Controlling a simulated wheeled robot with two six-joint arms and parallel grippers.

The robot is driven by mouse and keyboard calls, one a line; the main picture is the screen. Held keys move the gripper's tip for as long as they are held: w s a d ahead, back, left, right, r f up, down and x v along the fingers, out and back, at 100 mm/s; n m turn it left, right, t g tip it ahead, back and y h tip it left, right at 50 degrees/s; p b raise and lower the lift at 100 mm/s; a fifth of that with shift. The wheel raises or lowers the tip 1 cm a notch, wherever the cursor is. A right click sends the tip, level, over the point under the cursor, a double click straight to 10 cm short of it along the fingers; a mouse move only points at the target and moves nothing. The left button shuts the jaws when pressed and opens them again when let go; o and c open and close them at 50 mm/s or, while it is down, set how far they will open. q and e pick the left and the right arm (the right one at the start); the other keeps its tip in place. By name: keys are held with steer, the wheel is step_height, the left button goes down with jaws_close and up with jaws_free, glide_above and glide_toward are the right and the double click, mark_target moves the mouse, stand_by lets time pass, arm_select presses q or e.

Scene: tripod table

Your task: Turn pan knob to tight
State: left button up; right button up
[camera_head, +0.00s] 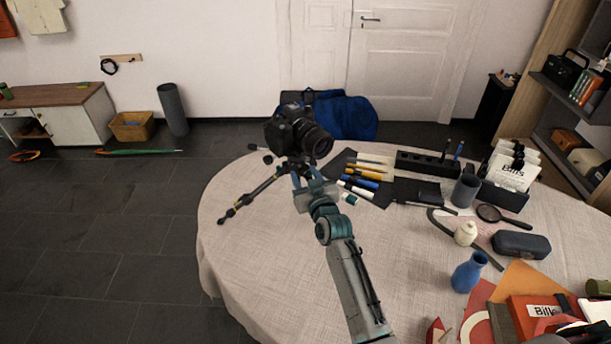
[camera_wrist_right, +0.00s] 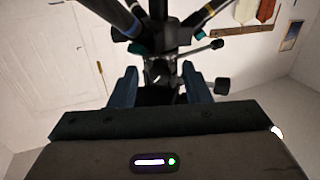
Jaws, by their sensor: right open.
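A black camera (camera_head: 298,130) sits on a small tripod (camera_head: 262,190) near the table's left far edge. My right gripper (camera_head: 302,178) is at the tripod just below the camera, its blue fingers pointing at the tripod head. In the right wrist view, the two fingers (camera_wrist_right: 161,86) stand apart on either side of the dark tripod head (camera_wrist_right: 160,68). A dark knob (camera_wrist_right: 221,86) shows to the right of the right finger, outside the jaws. I cannot tell which part is the pan knob, or whether the fingers touch anything. My left gripper is out of view.
Pens and markers (camera_head: 362,180) lie on a dark mat right of the tripod. A blue vase (camera_head: 468,272), a white bottle (camera_head: 466,234) and a dark case (camera_head: 521,244) stand farther right. The table's left front area (camera_head: 255,250) is clear.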

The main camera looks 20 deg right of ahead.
steer(key=shift+c, duration=0.2)
jaws_close()
steer(key=shift+m+p, duration=0.3)
steer(key=shift+m, duration=0.4)
steer(key=shift+o, duration=0.2)
jaws_free()
steer(key=shift+s, duration=0.15)
